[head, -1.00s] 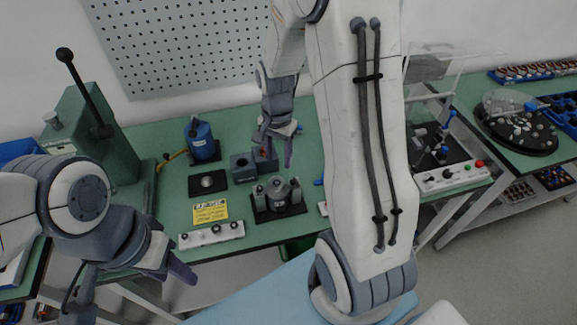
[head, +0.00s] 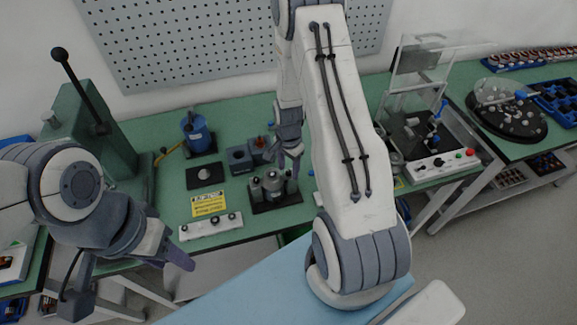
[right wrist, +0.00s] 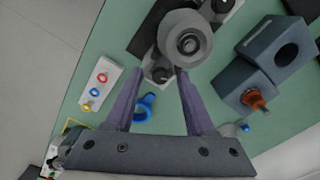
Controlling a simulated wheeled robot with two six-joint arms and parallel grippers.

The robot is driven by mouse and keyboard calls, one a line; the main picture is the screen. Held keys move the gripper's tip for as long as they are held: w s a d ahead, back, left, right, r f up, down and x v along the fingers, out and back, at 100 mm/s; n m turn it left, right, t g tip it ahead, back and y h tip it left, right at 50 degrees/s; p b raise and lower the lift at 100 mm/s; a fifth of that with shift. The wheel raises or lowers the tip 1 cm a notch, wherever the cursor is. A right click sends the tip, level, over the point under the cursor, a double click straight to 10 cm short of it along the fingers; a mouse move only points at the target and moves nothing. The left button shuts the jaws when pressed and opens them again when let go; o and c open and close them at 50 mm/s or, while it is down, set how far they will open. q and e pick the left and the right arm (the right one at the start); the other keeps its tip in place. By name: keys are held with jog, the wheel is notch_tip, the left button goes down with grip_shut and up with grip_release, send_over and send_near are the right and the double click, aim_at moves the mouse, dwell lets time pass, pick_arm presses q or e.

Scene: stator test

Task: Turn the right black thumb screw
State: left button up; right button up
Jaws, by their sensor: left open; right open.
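The stator fixture (head: 272,188) stands on a black base on the green bench, with a grey cylinder between two side posts. In the right wrist view the cylinder (right wrist: 190,40) is at the top. The right thumb screw (right wrist: 158,70) is beside it, lying between my open right fingertips, with a gap to them hard to judge. The other post (right wrist: 215,8) shows at the top edge. In the head view my right gripper (head: 288,162) points down over the fixture's right side and partly hides it. My left gripper (head: 176,257) is open and empty at the bench's front left.
Grey blocks (right wrist: 258,85), one with an orange knob, stand behind the fixture. A blue clamp-like part (right wrist: 145,105) and a white panel with coloured rings (right wrist: 98,83) lie to its right. A white button box (head: 210,227) and yellow label (head: 207,203) are at the front left.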

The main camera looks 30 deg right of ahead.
jog(key=shift+f, duration=0.1)
grip_shut()
